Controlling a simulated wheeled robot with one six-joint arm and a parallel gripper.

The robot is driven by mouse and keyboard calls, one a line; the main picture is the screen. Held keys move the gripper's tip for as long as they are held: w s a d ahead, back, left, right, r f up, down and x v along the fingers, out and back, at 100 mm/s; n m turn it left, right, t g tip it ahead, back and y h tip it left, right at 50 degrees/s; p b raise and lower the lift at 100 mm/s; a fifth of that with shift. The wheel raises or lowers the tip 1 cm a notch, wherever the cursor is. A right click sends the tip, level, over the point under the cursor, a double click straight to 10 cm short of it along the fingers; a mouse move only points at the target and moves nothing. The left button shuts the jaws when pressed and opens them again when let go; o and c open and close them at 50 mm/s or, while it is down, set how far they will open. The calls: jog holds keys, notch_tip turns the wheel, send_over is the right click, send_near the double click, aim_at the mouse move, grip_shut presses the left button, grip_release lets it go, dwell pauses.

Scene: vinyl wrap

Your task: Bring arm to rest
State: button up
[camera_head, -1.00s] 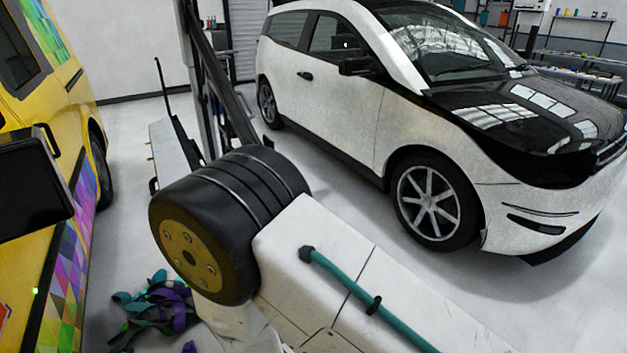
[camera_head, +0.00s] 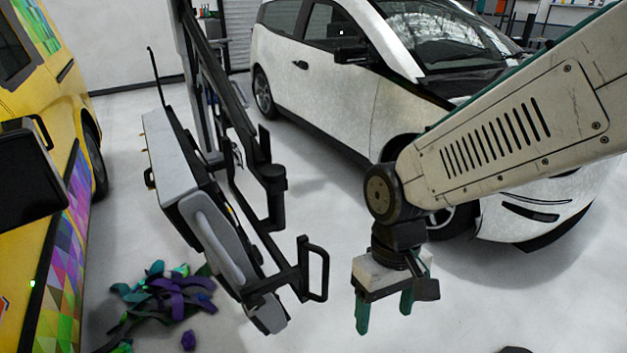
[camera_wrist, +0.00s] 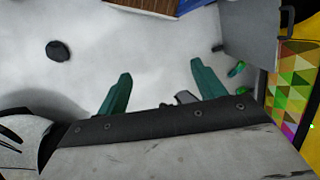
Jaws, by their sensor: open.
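My arm reaches in from the right side of the head view, over the front of the white car. My gripper (camera_head: 384,312) hangs from its end with two teal fingers pointing down. The fingers are apart and nothing shows between them. In the wrist view the gripper (camera_wrist: 158,92) also has its teal fingers spread, with pale floor beyond them. The gripper is above the floor, between the grey wheeled stand and the white car.
A white car (camera_head: 335,85) with a black hood stands at the right. A yellow vehicle (camera_head: 60,90) is at the left. A grey-and-black stand (camera_head: 175,160) is left of my gripper. Purple and teal scraps (camera_head: 165,300) lie on the floor. Pale floor (camera_head: 330,190) lies between stand and car.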

jog(key=s+d+r+m+t, duration=0.1)
jog(key=s+d+r+m, duration=0.1)
jog(key=d+r, duration=0.5)
jog(key=s+d+r+m+t, duration=0.2)
jog(key=s+d+r+m, duration=0.1)
jog(key=d+r, duration=0.3)
jog(key=shift+s+d+r+t, duration=0.35)
jog(key=shift+s+d, duration=0.25)
jog(key=shift+d, duration=0.5)
